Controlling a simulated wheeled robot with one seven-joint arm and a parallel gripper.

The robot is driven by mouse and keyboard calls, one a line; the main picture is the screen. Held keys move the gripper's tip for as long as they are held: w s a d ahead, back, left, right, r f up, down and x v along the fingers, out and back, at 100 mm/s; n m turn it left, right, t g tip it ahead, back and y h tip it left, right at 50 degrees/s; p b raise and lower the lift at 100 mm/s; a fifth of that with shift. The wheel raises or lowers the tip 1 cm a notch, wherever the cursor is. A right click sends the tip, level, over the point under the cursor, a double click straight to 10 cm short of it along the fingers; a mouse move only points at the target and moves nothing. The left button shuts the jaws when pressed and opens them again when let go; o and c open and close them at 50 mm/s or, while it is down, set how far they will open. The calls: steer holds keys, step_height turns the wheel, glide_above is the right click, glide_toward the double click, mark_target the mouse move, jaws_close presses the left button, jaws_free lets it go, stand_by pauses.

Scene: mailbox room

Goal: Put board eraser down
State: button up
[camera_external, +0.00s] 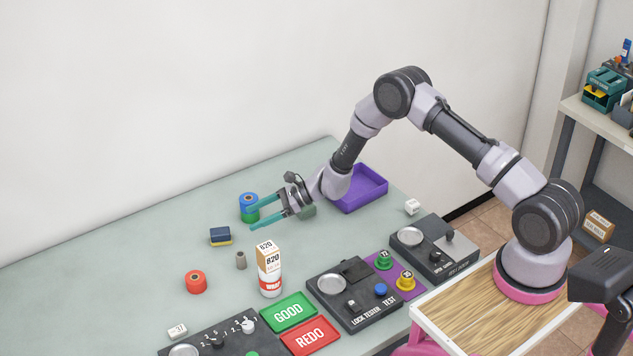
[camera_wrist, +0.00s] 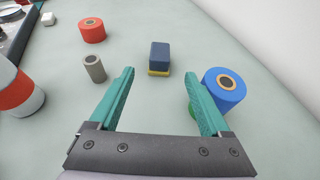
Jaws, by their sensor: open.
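The board eraser (camera_external: 220,236), a dark blue block over a yellow layer, rests on the grey-green table (camera_external: 130,275). It also shows in the wrist view (camera_wrist: 159,56), centred ahead of my fingertips with its yellow layer at the bottom. My gripper (camera_external: 252,218) is open, with its teal fingers pointing left toward the eraser. In the wrist view my gripper (camera_wrist: 160,74) has nothing between its fingers, and a gap shows between them and the eraser.
A blue roll on a green one (camera_external: 249,206) stands close by my fingers. A grey cylinder (camera_external: 241,260), a red roll (camera_external: 196,281) and a white-red can with a box on top (camera_external: 269,262) stand nearby. A purple tray (camera_external: 362,188) lies behind. The table's left side is clear.

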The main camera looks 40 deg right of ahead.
steer(key=shift+r, duration=0.45)
steer(key=s+d+r+n+g+h, duration=0.1)
steer(key=s+d+r+n, duration=0.25)
steer(key=r, duration=0.75)
steer(key=s+d+r+n+g+h, duration=0.1)
steer(key=s+d+r+n, duration=0.3)
steer(key=r, duration=0.6)
steer(key=s+d+r+n, duration=0.25)
steer(key=s+r, duration=0.25)
steer(key=r, duration=0.6)
steer(key=s+d+r+n+t+h, duration=0.1)
steer(key=s+d+r+n+h, duration=0.15)
steer(key=s+d+r, duration=0.4)
steer(key=s+d+r+n+h, duration=0.2)
steer(key=s+d+r+n, duration=0.15)
steer(key=s, duration=0.55)
steer(key=s+d+r+n+t+h, duration=0.1)
steer(key=s+d+h, duration=0.1)
steer(key=s+d, duration=0.2)
steer(key=s+d+r+n+t+h, duration=0.1)
steer(key=s+d, duration=0.4)
steer(key=s, duration=0.5)
steer(key=shift+d+t+h, duration=0.3)
steer(key=shift+t+h, duration=0.15)
steer(key=shift+t, duration=0.15)
